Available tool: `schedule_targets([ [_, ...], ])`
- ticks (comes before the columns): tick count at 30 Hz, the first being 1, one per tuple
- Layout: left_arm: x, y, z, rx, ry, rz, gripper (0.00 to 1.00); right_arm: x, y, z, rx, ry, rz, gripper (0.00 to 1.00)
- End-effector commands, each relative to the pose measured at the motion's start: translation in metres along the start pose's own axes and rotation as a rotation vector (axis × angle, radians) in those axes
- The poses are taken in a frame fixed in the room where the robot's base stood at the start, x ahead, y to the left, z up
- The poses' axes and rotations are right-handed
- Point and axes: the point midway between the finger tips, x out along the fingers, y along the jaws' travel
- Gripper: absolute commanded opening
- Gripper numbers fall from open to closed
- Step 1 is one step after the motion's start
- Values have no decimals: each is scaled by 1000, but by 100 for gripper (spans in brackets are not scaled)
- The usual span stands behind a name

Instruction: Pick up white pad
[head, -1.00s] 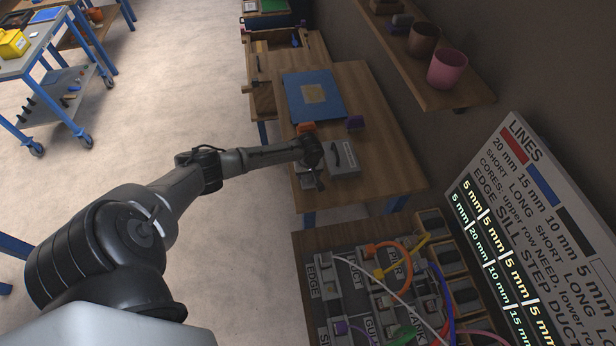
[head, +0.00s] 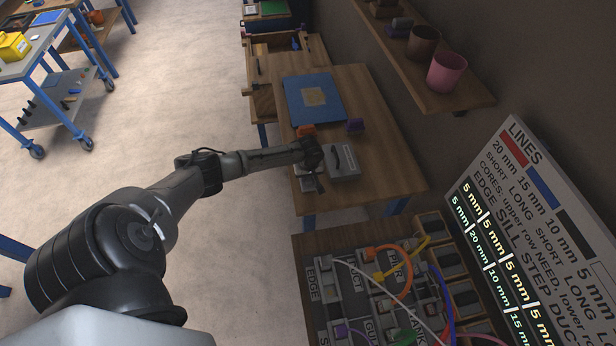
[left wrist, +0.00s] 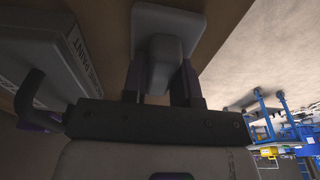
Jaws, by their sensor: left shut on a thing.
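The white pad (left wrist: 168,40), a pale rounded slab with a raised grip block, is in the upper middle of the left wrist view. My left gripper (left wrist: 160,80) has a finger on each side of the block and is shut on it. In the head view my left gripper (head: 315,172) is over the near left edge of the wooden bench (head: 385,150). A pale bit of the pad (head: 306,184) shows under it; the rest is hidden by the gripper. I cannot tell whether the pad touches the bench. My right gripper is not in view.
A grey box with a dark handle (head: 344,162) stands close right of my left gripper. Orange (head: 305,130) and purple (head: 354,125) blocks and a blue mat (head: 298,108) lie farther back. A cable panel (head: 340,290) stands nearer me. Open floor lies left of the bench.

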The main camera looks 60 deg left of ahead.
Motion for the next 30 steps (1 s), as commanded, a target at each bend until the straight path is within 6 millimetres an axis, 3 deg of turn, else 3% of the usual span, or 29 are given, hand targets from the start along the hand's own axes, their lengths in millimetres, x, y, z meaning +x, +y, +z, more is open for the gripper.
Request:
schedule_targets([
  [5,-14,0,-3,-1,1,2,4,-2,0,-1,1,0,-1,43],
  [10,-44,0,-7,1,3,4,4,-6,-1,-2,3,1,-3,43],
  [18,-79,35,39,2,-3,6,4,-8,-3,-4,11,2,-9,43],
  [30,-115,63,76,0,-1,3,4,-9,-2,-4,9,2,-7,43],
])
